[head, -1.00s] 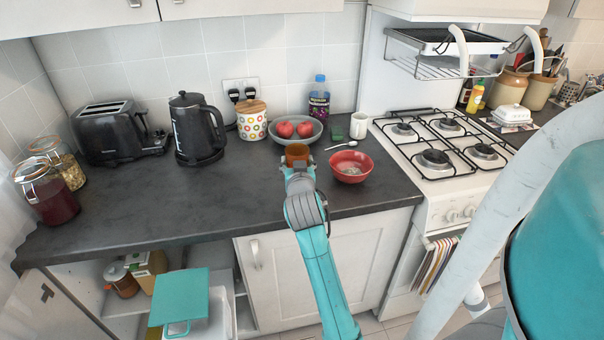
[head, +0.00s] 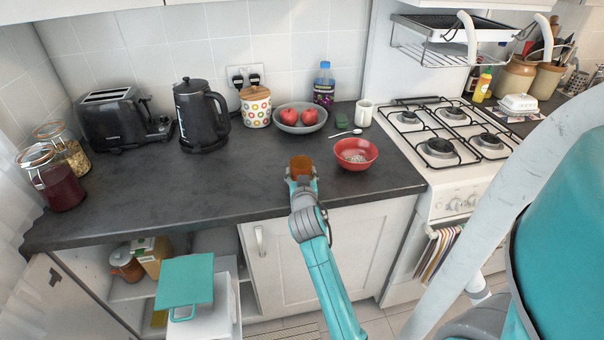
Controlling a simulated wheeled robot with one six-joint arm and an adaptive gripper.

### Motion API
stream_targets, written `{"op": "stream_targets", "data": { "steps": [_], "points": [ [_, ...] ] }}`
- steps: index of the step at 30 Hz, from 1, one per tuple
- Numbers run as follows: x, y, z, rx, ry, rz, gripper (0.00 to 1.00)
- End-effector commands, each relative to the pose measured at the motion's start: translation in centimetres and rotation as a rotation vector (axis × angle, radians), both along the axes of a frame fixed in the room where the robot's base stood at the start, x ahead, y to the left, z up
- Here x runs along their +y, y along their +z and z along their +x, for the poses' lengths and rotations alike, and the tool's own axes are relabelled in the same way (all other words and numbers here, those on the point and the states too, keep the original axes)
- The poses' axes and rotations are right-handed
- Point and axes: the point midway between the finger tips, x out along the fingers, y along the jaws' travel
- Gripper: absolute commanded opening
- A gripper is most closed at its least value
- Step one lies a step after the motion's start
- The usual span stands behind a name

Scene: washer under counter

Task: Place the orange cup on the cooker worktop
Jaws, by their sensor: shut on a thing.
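The orange cup (head: 301,164) is at the end of my arm in the head view, above the dark counter and left of the red bowl. My gripper (head: 301,176) is shut on it. The gripper partly hides the lower part of the cup, so its height above the counter is hard to tell. The cooker worktop (head: 431,170) is the white hob at the right, with black pan supports over several burners.
The red bowl (head: 355,154) stands between the cup and the cooker. A white mug (head: 364,113), a spoon (head: 344,133) and a grey fruit bowl (head: 300,128) are behind. A wire rack (head: 440,55) hangs above the cooker. The counter's front left is clear.

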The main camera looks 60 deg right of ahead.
Motion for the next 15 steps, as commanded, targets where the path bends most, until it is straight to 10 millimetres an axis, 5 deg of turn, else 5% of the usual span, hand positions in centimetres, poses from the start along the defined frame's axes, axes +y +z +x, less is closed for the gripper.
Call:
{"op": "stream_targets", "data": {
  "steps": [4, 5, 7, 15],
  "points": [
    [0.0, -0.44, 0.01, 0.002, 0.0, 0.001, 0.22],
    [0.0, -0.38, 0.0, 0.001, 0.0, 0.0, 0.7],
    [0.0, -0.36, 0.01, 0.001, 0.0, 0.001, 0.88],
    [0.0, -0.34, 0.0, 0.001, 0.0, 0.001, 0.88]
  ]
}}
